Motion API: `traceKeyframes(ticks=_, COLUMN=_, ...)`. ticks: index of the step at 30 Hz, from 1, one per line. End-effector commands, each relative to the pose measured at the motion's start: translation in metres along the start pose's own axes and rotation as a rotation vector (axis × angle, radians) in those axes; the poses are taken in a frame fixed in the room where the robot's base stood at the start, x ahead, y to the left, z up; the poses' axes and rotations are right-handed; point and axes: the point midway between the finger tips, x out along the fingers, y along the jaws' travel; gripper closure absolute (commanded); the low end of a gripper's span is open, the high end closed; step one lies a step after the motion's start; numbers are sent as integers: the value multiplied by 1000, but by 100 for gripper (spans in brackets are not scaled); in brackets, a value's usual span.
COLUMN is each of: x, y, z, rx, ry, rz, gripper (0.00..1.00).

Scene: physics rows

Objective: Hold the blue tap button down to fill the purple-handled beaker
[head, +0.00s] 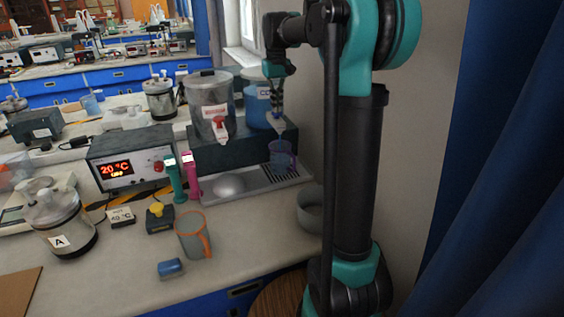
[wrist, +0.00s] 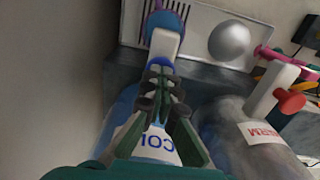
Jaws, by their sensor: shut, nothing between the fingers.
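The purple-handled beaker (head: 281,157) stands upright on the drip tray under the blue cold dispenser (head: 257,111). Part of it also shows behind the white tap (wrist: 165,42) at the top of the wrist view; its liquid level is unclear. The blue tap button (wrist: 161,63) lies at the base of that tap, mostly hidden by my fingers. My gripper (wrist: 160,80) is shut and empty, with its fingertips right at the button; I cannot tell whether they press it. In the head view my gripper (head: 277,108) points down in front of the cold dispenser, above the beaker.
The steel warm dispenser (head: 210,92) with its red tap (head: 220,127) stands to the left. A silver dome (head: 229,186) sits on the drip tray (head: 270,187). An orange-handled beaker (head: 192,238) and a grey bowl (head: 311,212) stand on the bench. A wall is close on the right.

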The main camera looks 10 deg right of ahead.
Motion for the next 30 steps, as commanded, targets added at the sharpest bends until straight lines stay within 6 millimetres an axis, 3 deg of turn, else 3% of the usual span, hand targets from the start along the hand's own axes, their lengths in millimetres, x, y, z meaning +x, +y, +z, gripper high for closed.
traceKeyframes(ticks=15, x=-2, y=0, z=0, rx=0, ry=0, rz=0, gripper=100)
traceKeyframes(ticks=30, x=-48, y=0, z=0, rx=0, ry=0, rz=0, gripper=100)
